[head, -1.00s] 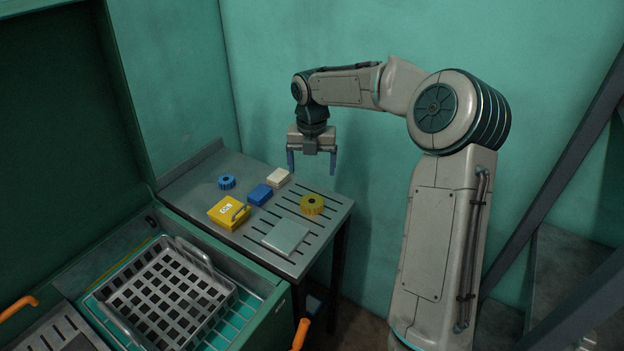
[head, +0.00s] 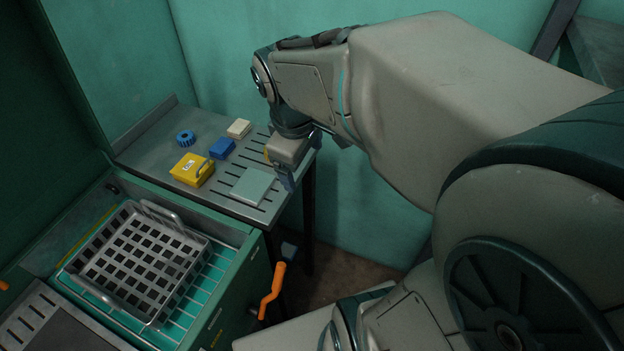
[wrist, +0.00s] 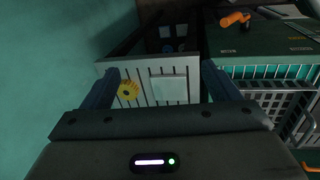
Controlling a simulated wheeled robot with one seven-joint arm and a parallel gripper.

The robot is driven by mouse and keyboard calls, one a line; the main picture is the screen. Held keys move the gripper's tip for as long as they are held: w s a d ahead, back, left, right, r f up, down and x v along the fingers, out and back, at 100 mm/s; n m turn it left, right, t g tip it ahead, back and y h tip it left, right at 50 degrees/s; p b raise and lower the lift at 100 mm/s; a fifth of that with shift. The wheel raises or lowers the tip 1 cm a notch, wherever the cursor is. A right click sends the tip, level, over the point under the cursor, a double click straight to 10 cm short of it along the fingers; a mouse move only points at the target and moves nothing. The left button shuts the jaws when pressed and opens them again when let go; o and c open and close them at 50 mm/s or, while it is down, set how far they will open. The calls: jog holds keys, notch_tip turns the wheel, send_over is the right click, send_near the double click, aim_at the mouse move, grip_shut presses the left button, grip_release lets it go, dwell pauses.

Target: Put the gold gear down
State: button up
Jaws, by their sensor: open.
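The gold gear (wrist: 127,90) lies on the slotted metal table (wrist: 184,66), clear of the fingers' grip. In the wrist view it appears just inside the left finger. In the head view my gripper hides nearly all of it, leaving a yellow sliver (head: 267,153). My gripper (head: 287,176) is open and empty over the table's right edge. In the wrist view the space between its fingers (wrist: 160,68) looks out over the table. Its exact height above the gear is hard to tell.
On the table are a pale square plate (head: 252,186), a yellow box (head: 192,169), a blue block (head: 222,148), a cream block (head: 239,128) and a blue gear (head: 186,138). A grey basket (head: 145,262) sits in the green machine at left. An orange handle (head: 271,291) sticks out in front.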

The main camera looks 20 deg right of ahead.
jog(key=s+f+m+t+y, duration=0.1)
jog(key=s+m, duration=0.6)
jog(key=m, duration=0.1)
jog(key=shift+y, duration=0.3)
jog(key=shift+f, duration=0.1)
dwell(0.6)
